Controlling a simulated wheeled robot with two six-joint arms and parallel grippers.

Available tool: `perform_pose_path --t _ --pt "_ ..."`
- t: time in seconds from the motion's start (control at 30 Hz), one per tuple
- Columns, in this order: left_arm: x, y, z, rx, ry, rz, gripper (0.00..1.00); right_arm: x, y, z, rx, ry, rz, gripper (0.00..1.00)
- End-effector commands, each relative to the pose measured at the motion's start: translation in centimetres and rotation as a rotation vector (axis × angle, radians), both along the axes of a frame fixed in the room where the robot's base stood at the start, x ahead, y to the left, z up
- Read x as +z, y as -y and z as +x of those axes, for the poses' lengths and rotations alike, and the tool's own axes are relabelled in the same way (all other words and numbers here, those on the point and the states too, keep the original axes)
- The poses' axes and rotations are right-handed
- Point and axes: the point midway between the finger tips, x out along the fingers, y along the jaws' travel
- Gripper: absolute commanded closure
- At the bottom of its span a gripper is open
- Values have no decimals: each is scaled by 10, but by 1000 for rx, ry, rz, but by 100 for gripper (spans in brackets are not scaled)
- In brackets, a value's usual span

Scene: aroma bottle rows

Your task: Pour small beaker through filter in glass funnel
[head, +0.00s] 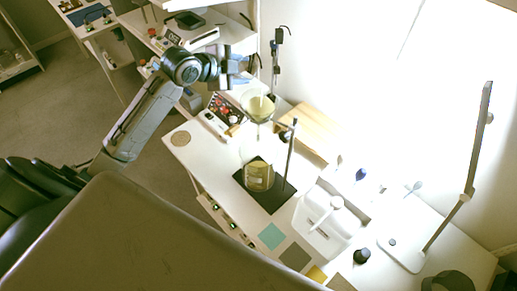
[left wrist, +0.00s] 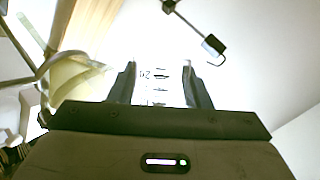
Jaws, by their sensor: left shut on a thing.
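My left gripper (head: 238,70) is raised at the back of the white bench, beside and slightly above the glass funnel (head: 258,106). In the left wrist view its fingers (left wrist: 163,85) are shut on the small beaker (left wrist: 158,88), which is clear with printed graduation marks. The beaker's contents and tilt are hard to make out. The funnel, with a pale yellowish filter (left wrist: 78,82) in it, shows left of the fingers. In the head view a larger beaker (head: 260,177) with yellowish contents stands below the funnel on the stand's dark base. My right gripper is not in view.
The stand's upright rod (head: 291,150) rises right of the funnel. A white device (head: 322,219) and a tall slanted lamp-like arm (head: 470,160) stand to the right. A round tan coaster (head: 181,138) lies at the bench's left corner.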

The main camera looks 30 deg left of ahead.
Motion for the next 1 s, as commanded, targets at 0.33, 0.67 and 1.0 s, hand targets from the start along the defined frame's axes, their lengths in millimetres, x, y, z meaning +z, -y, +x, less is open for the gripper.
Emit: perform_pose_path --t 0.33,0.67,1.0 --pt "0 -1 0 0 -20 -44 79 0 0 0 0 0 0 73" --pt "-25 -10 4 2 -109 -231 79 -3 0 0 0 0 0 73" --pt "-56 -18 8 2 -216 -466 79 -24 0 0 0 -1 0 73"
